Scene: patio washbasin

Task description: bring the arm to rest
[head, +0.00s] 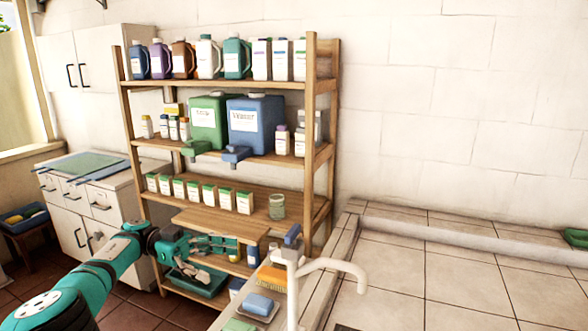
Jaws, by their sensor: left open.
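My left arm (92,285) comes in from the lower left, teal with dark joints. My left gripper (218,258) is in front of the lower part of the wooden shelf rack (317,130), just below a pull-out board (222,224). Its fingers are spread and I see nothing held between them. I cannot tell whether it touches the rack. My right gripper is out of view.
The rack holds bottles, a green jug (209,118), a blue jug (256,122), small boxes and a glass jar (277,207). A white tap (292,275) rises at the front beside a soap dish (256,311). The tiled counter (420,275) at right is mostly clear.

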